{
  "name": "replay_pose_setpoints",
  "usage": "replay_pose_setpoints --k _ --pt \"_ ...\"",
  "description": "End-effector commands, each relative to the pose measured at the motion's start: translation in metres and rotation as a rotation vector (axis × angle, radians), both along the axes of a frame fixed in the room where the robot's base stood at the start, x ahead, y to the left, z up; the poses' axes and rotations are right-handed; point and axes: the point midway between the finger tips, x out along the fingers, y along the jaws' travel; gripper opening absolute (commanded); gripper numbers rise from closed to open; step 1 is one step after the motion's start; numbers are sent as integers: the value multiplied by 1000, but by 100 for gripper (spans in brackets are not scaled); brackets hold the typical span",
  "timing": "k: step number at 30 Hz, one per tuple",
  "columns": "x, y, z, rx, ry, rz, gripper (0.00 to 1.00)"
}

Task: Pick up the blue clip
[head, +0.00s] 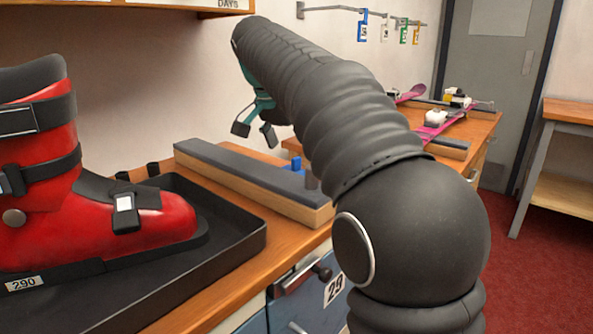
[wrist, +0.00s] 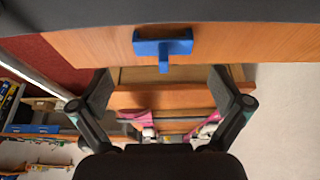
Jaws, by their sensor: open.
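My gripper (head: 254,132) is open and empty, above the block and left of the blue piece. In the wrist view the clip lies beyond my open gripper (wrist: 163,80), roughly centred between the fingers and apart from them.
A red ski boot (head: 120,215) stands in a black tray (head: 250,238) at left. Pink skis (head: 432,132) with bindings lie on the bench behind my arm. Numbered tags (head: 363,27) hang from a wall rail. A wooden side table (head: 572,110) stands at far right.

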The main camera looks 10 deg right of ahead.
Motion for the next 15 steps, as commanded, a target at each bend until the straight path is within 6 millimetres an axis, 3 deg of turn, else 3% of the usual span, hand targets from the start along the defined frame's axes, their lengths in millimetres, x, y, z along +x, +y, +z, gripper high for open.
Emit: replay_pose_setpoints --k 9,15 --pt "13 -12 -37 0 2 -1 100" --pt "15 -13 -41 0 0 0 100"
